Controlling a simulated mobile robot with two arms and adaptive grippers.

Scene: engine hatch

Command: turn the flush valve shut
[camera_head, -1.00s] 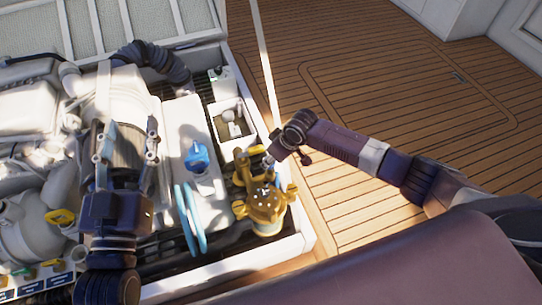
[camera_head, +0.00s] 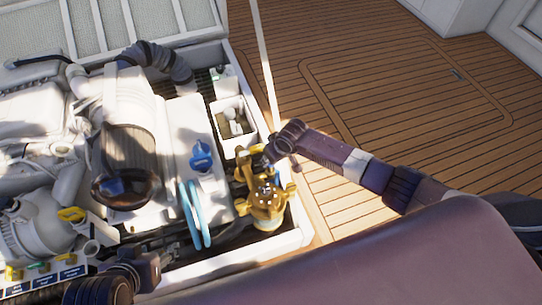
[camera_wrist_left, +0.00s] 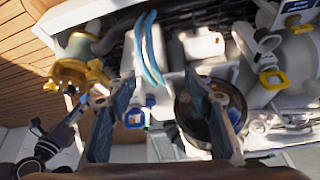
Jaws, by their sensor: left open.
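Small coloured valve handles sit above a row of blue labels (camera_head: 45,278) at the lower left of the head view. They include a yellow one (camera_head: 12,272) and a green one (camera_head: 38,267). The label text is too small to read, so I cannot tell which is the flush valve. A larger yellow handle (camera_head: 71,214) is on the grey housing above them. My left gripper (camera_head: 165,258) is low at the front of the engine bay, right of the labels. In the left wrist view its fingers (camera_wrist_left: 162,108) are wide apart and empty. My right gripper (camera_head: 270,154) is beside the brass strainer; its fingers are unclear.
The brass strainer (camera_head: 265,205) stands at the bay's right side. Light-blue hoses (camera_head: 194,213) and a blue-capped white tank (camera_head: 203,158) are left of it. The white bay rim (camera_head: 290,240) borders the engine. Open wooden deck (camera_head: 400,80) lies to the right.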

